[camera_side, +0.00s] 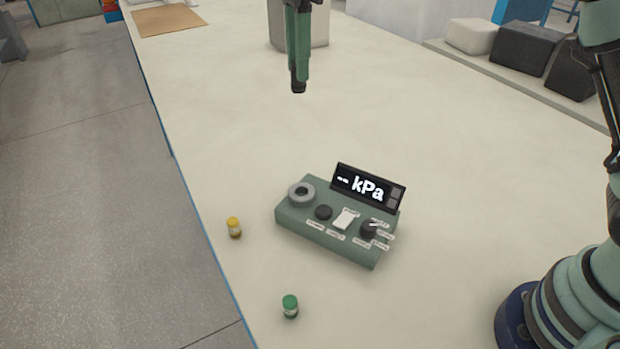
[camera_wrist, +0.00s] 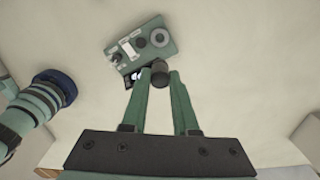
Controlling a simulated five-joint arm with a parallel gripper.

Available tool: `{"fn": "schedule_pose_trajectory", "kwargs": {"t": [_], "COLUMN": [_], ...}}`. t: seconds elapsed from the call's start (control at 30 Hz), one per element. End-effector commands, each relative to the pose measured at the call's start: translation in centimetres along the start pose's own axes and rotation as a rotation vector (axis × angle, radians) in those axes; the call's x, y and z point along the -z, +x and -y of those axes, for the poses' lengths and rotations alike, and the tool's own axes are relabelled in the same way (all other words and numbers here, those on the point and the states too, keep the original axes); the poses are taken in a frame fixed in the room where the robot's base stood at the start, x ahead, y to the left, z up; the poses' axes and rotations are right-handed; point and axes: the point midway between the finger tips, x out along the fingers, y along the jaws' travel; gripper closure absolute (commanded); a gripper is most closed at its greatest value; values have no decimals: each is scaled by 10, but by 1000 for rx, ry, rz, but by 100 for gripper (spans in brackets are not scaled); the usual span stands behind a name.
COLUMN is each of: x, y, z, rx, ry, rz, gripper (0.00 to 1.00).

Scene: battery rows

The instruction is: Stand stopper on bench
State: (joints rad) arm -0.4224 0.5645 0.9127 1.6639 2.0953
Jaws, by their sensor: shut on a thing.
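My gripper (camera_side: 298,78) is in the air above the far part of the pale bench (camera_side: 210,110), its fingers pointing down. In the wrist view my gripper (camera_wrist: 160,72) is shut on a small dark stopper (camera_wrist: 160,80), which sits between the fingertips. In the side view the dark stopper (camera_side: 298,87) shows just at the finger ends, clear of the bench. Its exact tilt is hard to tell. The upper part of the stopper is partly hidden by the fingers.
A green kPa meter box (camera_side: 325,235) with knobs stands mid-bench; the wrist view shows it too (camera_wrist: 140,48). A yellow-capped vial (camera_side: 234,228) and green-capped vial (camera_side: 290,307) stand near the left edge. Blocks (camera_side: 525,47) line the right ledge. Bench between gripper and meter is clear.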

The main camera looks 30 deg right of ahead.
Motion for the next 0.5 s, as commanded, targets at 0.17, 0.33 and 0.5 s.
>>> {"fn": "schedule_pose_trajectory", "kwargs": {"t": [0.17,0.33,0.5], "x": [0,0,0], "y": [-6,-7,-7], "z": [0,0,0], "rx": [0,0,0], "ry": [0,0,0], "rz": [0,0,0], "gripper": [100,100,100]}}
